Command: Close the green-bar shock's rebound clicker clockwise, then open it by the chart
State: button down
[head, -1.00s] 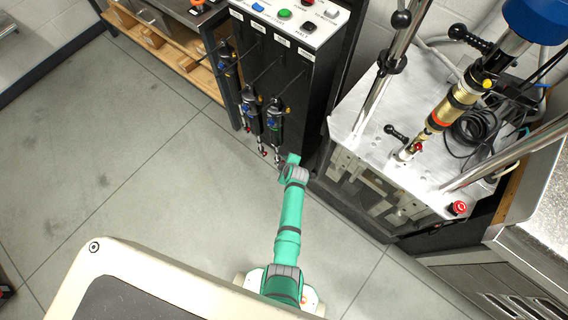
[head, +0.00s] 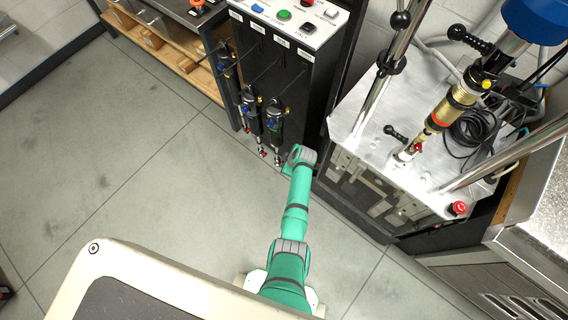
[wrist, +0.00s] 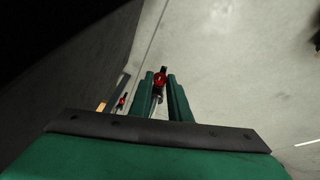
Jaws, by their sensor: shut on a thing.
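Several shocks hang on the black rack; the rightmost (head: 274,121) and the one beside it (head: 250,112) have red knobs at their lower ends. I cannot make out a green bar on any of them. In the wrist view, my gripper (wrist: 158,90) has its two green fingers shut around a small red knob (wrist: 160,79), the clicker of one shock. The knob shows between the fingertips; the shock's body is not clear there. In the head view my gripper is mostly hidden by my arm, close to the rack's foot. A second red knob (wrist: 122,101) is left of my fingers.
The dyno (head: 350,115) stands right of the rack, with a gold shock (head: 452,105) mounted and a red stop button (head: 458,208). A button panel (head: 290,20) tops the rack. A wooden shelf (head: 165,50) is left. The grey floor (head: 120,160) is clear.

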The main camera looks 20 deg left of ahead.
jog(key=shift+g, duration=0.5)
jog(key=c, duration=1.6)
grip_release()
jog(key=shift+c, duration=0.2)
jog(key=shift+w+r, duration=0.1)
jog(key=v, duration=1)
jog(key=shift+d+r, duration=0.25)
jog(key=shift+d, duration=0.05)
